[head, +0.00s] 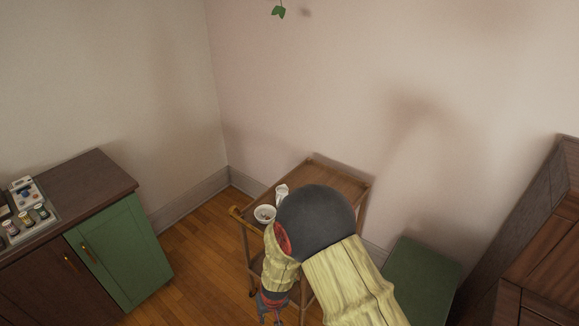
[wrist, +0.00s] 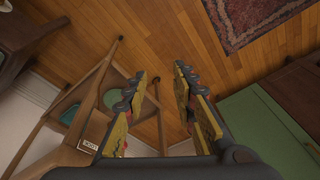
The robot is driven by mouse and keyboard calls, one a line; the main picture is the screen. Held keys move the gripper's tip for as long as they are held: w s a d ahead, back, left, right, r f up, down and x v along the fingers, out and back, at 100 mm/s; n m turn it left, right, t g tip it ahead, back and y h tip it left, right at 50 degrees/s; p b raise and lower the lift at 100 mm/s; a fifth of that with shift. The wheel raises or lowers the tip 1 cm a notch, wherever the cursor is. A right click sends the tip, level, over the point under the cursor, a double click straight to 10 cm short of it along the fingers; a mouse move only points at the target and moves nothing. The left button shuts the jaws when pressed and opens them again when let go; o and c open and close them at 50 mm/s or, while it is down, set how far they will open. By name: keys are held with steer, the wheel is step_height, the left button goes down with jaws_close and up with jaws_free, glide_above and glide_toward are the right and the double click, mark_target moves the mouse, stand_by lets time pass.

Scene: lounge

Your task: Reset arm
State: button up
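My gripper (wrist: 160,82) is open and empty in the wrist view, its two yellow-padded fingers apart with the wooden floor showing between them. In the head view my arm is bent in front of the wooden trolley and covers part of it. My gripper (head: 271,304) hangs down at the lower middle there, beside the trolley's near side, mostly cut off by the frame's bottom edge.
The trolley (head: 335,174) bears a white bowl (head: 264,214) and a white cup (head: 282,191). A dark-topped cabinet (head: 100,178) with a green door stands left, bearing a tray of small bottles. A green-topped piece (head: 425,275) stands right. A patterned rug (wrist: 250,20) lies on the floor.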

steer(key=s+d+r+m+t, duration=0.1)
steer(key=s+d+r, duration=0.5)
steer(key=r, duration=0.9)
steer(key=s+d+r+m+t+h, duration=0.1)
steer(key=s+d+r, duration=0.5)
steer(key=d+r, duration=0.5)
steer(key=s+d+r+m+t, duration=0.1)
steer(key=s+d+r, duration=0.5)
steer(key=r, duration=1.3)
steer(key=d+t, duration=0.1)
steer(key=d, duration=0.2)
steer(key=shift+m, duration=0.3)
